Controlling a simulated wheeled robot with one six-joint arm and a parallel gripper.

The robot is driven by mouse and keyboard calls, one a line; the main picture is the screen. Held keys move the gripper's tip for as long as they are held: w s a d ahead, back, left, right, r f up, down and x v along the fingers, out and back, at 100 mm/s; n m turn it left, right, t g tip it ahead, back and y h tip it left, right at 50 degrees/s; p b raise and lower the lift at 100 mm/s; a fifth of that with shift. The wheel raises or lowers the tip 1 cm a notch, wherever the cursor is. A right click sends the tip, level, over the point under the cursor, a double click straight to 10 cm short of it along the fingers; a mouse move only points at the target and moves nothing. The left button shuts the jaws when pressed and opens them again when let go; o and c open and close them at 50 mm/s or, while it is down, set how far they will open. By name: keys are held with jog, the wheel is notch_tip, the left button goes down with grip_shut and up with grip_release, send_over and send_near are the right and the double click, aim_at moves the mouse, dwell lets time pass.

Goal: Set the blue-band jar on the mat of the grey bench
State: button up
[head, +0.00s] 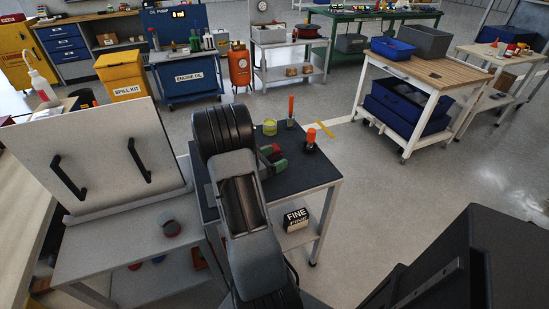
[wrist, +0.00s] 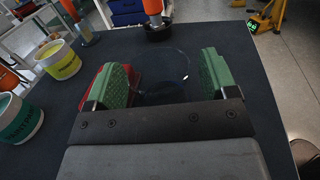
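My gripper (wrist: 164,84) is open, its two green-padded fingers apart low over a dark-topped bench (head: 323,164). A clear round glass thing (wrist: 165,62) shows between the fingers in the wrist view, with a gap to the right finger. I cannot tell whether it has a blue band. In the head view my gripper (head: 273,160) is over the bench's right half. A grey bench (head: 85,245) with an upright panel stands at the left.
A yellow jar (wrist: 58,60) and a teal jar (wrist: 18,118) stand left of my gripper. A red thing (wrist: 101,80) lies behind the left finger. Orange-topped tools (head: 311,138) (head: 291,112) stand near the bench's far edge. Open floor (head: 420,200) lies to the right.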

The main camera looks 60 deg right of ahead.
jog(key=shift+r, duration=0.1)
jog(key=shift+r, duration=0.2)
jog(key=v, duration=1.2)
jog(key=a+m+y, duration=0.1)
jog(key=a, duration=0.1)
jog(key=s+a+r+m+y, duration=0.1)
jog(key=a+m+y, duration=0.1)
jog(key=s+a+r+m+y, duration=0.1)
jog(key=shift+s+a+r+m+y, duration=0.1)
jog(key=shift+s+a+m+y, duration=0.05)
jog(key=shift+a+m+y, duration=0.25)
jog(key=a+r+m+t+y, duration=0.2)
jog(key=a+m+t+y, duration=0.2)
jog(key=a, duration=0.7)
jog(key=a+r+m+t+y, duration=0.2)
jog(key=a+m+t+y, duration=0.2)
jog(key=a, duration=0.7)
jog(key=t+y, duration=0.2)
jog(key=y, duration=0.1)
jog(key=shift+r+t+y, duration=0.3)
jog(key=shift+s+r+p, duration=0.1)
jog(key=shift+p, duration=0.2)
